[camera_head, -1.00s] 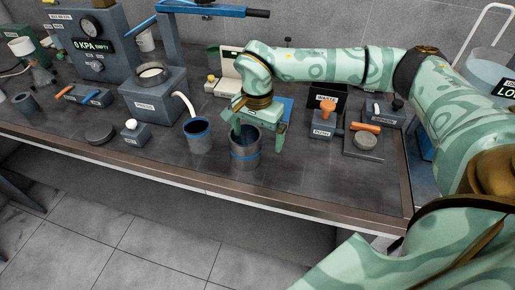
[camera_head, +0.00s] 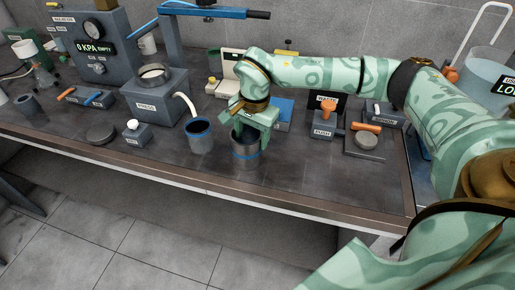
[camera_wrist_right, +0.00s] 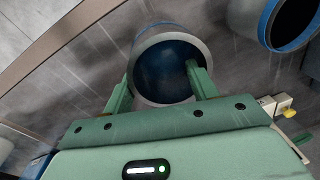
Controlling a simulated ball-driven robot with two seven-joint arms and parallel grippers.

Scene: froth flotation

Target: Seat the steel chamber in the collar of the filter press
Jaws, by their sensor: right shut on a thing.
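The steel chamber (camera_head: 246,162), a grey cylinder with a blue band, is near the table's front edge in the head view. My right gripper (camera_head: 253,128) is shut on it near the top. In the right wrist view the chamber (camera_wrist_right: 160,38) shows its round open mouth and dark inside, between the fingers of my right gripper (camera_wrist_right: 160,88). I cannot tell whether it touches the table. The filter press (camera_head: 160,99) is a grey block labelled PRESS, to the left and farther back. Its round collar (camera_head: 152,73) on top looks empty. My left gripper is out of view.
A blue-rimmed cup (camera_head: 199,138) stands close left of the chamber. A pale curved spout (camera_head: 186,104) sticks out from the press. A small weight-like block (camera_head: 134,132) and a dark disc (camera_head: 100,134) lie in front of it. A blue lever (camera_head: 215,10) overhangs behind.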

